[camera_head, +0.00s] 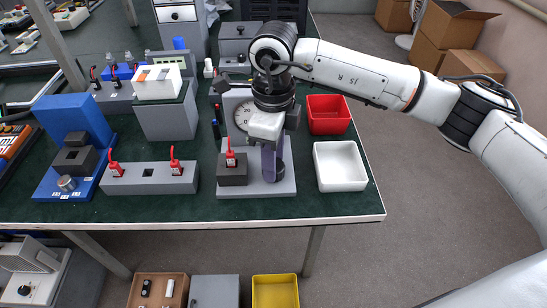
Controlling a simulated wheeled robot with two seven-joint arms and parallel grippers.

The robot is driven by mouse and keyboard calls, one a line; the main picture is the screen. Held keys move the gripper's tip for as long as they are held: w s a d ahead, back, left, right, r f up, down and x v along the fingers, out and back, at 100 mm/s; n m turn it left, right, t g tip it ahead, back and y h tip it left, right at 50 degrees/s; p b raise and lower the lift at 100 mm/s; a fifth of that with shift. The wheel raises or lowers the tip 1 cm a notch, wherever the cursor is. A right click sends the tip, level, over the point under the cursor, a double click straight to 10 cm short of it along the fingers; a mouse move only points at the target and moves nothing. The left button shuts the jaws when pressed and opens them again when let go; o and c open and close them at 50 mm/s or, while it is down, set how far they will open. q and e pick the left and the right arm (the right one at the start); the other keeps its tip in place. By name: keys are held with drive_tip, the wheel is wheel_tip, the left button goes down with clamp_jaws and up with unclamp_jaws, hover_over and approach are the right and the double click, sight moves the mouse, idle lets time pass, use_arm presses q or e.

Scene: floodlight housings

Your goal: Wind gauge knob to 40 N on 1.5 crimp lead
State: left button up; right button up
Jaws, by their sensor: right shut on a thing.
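The pull gauge is a grey stand (285,186) with a round white dial (240,117), partly hidden behind my right gripper. The dial reading is too small to tell. A red crimp lead (230,154) stands upright in the dark block (232,176) at the front left of the stand. My right gripper (272,172) points down over the right part of the stand, beside the dark block. It is shut on what appears to be the gauge knob, mostly hidden by the fingers. My left gripper is not in view.
A grey holder (147,184) with two more red leads stands left of the gauge. A blue fixture (77,120) is farther left. A red bin (328,114) and a white bin (340,166) stand right of the gauge, near the table's right edge. Green tabletop shows in front.

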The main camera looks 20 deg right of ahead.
drive_tip(key=o, duration=1)
drive_tip(key=shift+o, duration=0.2)
drive_tip(key=shift+r, duration=0.1)
wheel_tip(320, 180, up, 10)
drive_tip(key=shift+r, duration=0.1)
